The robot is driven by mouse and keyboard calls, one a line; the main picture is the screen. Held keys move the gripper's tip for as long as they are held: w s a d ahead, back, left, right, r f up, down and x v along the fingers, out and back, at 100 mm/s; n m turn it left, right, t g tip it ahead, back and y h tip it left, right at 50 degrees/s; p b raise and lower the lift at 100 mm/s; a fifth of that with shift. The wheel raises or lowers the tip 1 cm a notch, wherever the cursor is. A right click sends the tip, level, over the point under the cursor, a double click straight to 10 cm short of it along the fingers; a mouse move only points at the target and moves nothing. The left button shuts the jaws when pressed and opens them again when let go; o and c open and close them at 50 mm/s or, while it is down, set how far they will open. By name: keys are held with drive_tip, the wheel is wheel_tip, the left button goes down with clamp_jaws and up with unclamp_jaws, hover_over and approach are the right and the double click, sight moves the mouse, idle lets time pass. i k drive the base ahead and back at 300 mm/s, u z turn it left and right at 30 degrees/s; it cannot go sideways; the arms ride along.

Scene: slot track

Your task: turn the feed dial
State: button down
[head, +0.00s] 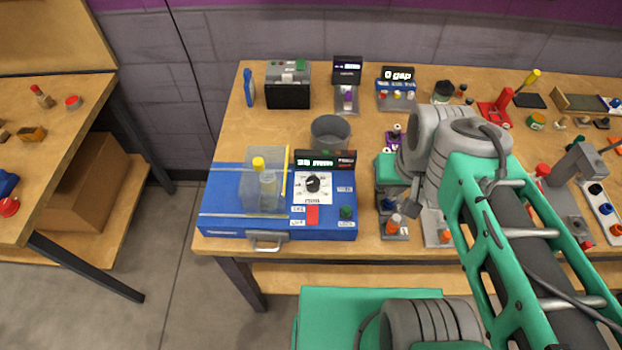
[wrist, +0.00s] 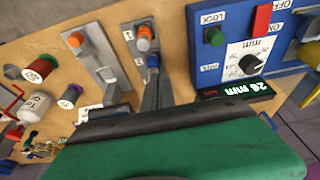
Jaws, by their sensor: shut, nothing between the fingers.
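The feed dial (head: 313,183) is a black knob on a white scale plate at the front right of a blue machine (head: 226,207). In the wrist view the dial (wrist: 252,64) and its plate show at the right, with "mm" printed on the plate. A dark display (head: 325,159) with a lit mm reading stands behind the dial. My gripper (head: 412,208) is to the right of the machine, apart from the dial. In the wrist view my gripper (wrist: 153,82) is shut and empty, with its fingertips near a blue knob. Nothing hides the dial.
A red switch (head: 312,214) and a green LOCK button (head: 346,212) sit close to the dial. A clear guard (head: 264,190) stands to its left. A grey bin (head: 330,132) is behind. Modules with an orange knob (head: 394,222) stand near my gripper.

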sight(312, 181)
drive_tip(key=u, duration=0.55)
drive_tip(key=k, duration=1.25)
drive_tip(key=z, duration=0.4)
drive_tip(key=i, duration=0.85)
drive_tip(key=u, duration=0.55)
drive_tip(key=k, duration=0.45)
drive_tip(key=u, duration=1.05)
drive_tip(key=i, duration=0.5)
